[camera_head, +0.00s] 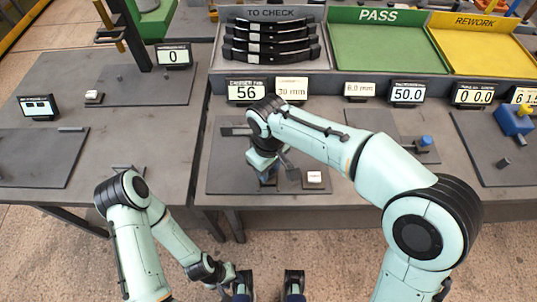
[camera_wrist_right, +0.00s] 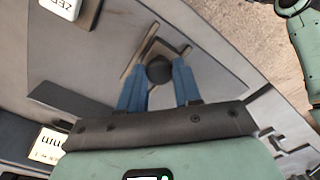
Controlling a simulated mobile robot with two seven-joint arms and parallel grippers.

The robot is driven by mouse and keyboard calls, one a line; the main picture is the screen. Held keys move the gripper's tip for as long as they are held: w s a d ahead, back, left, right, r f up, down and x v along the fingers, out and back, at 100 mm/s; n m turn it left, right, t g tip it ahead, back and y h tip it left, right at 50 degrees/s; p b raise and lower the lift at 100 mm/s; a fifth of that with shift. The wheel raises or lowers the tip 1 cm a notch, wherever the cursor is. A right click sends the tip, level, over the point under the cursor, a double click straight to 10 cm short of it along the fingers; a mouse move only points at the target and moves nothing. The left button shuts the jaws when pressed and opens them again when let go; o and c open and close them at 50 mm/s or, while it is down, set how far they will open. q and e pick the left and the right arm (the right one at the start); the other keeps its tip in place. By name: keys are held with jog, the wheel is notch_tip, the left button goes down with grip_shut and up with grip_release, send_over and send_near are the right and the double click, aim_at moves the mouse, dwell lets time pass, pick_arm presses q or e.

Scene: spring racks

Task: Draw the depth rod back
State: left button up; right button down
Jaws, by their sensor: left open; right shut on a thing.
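In the right wrist view, a dark round knob (camera_wrist_right: 160,72), apparently the depth rod's end, sits between the two blue fingers of my right gripper (camera_wrist_right: 160,88). A thin pale bar lies behind it on the grey plate. In the head view, my right gripper (camera_head: 268,177) points down at the front of the middle station's dark plate (camera_head: 225,170); my arm and gripper hide most of the rod there. The right gripper is shut on the knob. My left gripper (camera_head: 268,284) is open and empty, below the bench's front edge.
A display reading 56 (camera_head: 246,91) and a 30 mm card (camera_head: 291,88) stand behind the plate. A white button (camera_head: 314,177) is right of my right gripper. The TO CHECK tray (camera_head: 318,60) holds several dark racks; the green PASS tray (camera_head: 380,50) looks empty.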

jog(key=shift+s, duration=0.7)
jog(key=c, duration=0.8)
grip_release()
jog(key=shift+s, duration=0.1)
